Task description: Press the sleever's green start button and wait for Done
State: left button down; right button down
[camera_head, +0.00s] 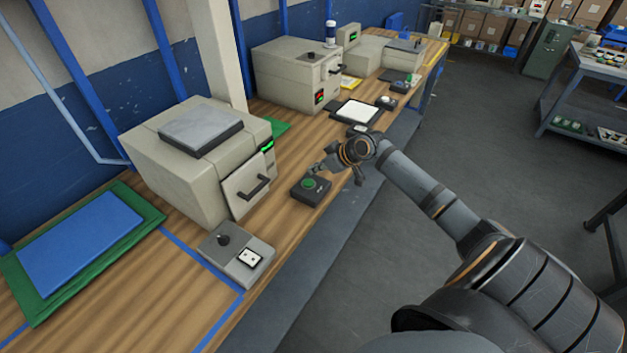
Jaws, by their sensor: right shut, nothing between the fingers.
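A dark button box (314,193) with a round green button (309,184) sits near the bench's front edge. Beside it stands a beige machine (170,165) with a handled front panel (248,184) and a small green-lit display (267,145). I cannot read the display's text. My right gripper (317,170) is shut and empty, just above and behind the green button in the picture. I cannot tell whether its fingertips touch the button. My left gripper is not in view.
A grey control box (237,257) with a black knob lies on the bench in front. A blue pad on a green mat (150,208) lies at left. A second beige machine (285,78) and a white-topped tray (356,112) stand farther along.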

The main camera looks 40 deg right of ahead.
aim_at(306, 181)
jog(key=f, duration=0.3)
jog(key=shift+w+a+f+p, duration=0.25)
jog(key=shift+w+f+p, duration=0.05)
jog(key=shift+w+p, duration=0.1)
jog(key=shift+f, duration=0.45)
jog(key=shift+f, duration=0.2)
